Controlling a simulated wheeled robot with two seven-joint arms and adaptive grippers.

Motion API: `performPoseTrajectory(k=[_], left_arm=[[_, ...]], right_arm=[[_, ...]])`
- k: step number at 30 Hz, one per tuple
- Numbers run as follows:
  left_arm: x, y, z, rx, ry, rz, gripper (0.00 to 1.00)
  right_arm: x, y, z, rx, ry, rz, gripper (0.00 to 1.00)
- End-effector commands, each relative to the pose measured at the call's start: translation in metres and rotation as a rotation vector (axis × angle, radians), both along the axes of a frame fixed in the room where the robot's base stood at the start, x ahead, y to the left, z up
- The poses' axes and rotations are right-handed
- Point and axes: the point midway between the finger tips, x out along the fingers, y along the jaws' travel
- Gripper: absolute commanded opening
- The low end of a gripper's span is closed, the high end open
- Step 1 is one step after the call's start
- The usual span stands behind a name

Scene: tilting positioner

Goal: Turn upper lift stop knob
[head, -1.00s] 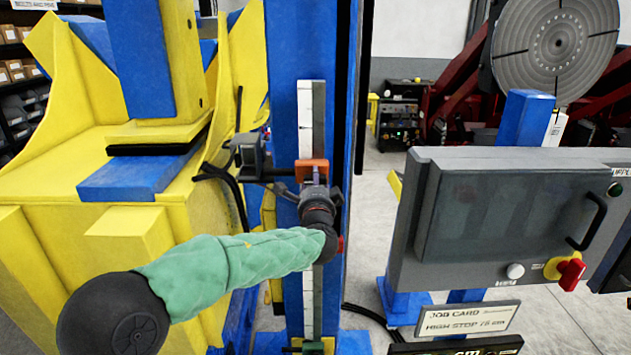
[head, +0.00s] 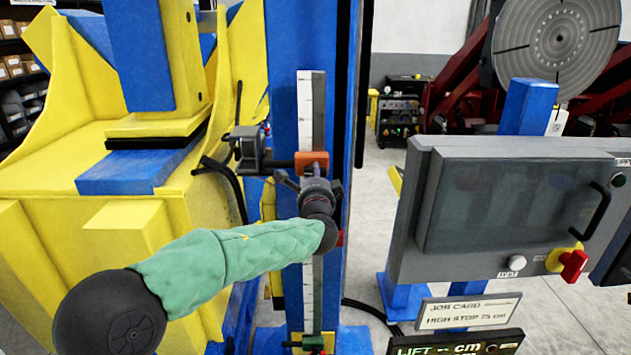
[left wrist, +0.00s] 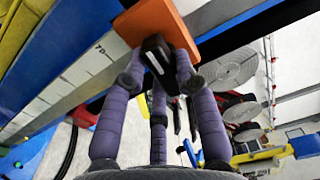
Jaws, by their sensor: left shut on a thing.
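The upper lift stop is an orange block (head: 312,157) on the white scale (head: 311,100) of the blue column. In the left wrist view the orange block (left wrist: 155,20) is at the top, beside the scale's "70" mark. Its knob (left wrist: 157,55) is black with a white stripe. My left gripper (head: 312,176) is at the block's front, and in the left wrist view its purple fingers (left wrist: 160,75) are shut around the knob. The head view mostly hides the knob behind the gripper. My right gripper is not in view.
A job card (head: 468,312) reads "HIGH STOP 75 cm". Below it a display (head: 458,345) reads "LIFT -- cm". A grey control box (head: 420,255) with a red switch (head: 573,265) stands at right. A dark switch box (head: 247,150) sits left of the orange block.

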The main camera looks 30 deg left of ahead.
Motion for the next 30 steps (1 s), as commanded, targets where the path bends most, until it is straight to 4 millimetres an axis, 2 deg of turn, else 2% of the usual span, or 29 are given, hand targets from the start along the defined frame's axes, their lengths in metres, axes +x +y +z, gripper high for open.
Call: performPoseTrajectory(k=[3,12,21,30], left_arm=[[0.0,0.0,-0.003,0.07,0.038,0.0,0.0],[-0.001,0.001,-0.002,0.304,0.183,-0.001,0.0],[-0.002,0.003,0.001,0.547,0.332,0.001,0.0],[-0.002,0.004,0.003,0.791,0.483,0.0,0.0]], right_arm=[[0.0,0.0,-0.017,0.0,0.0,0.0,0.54],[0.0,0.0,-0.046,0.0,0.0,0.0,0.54],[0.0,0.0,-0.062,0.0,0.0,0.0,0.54],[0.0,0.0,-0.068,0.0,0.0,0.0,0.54]])
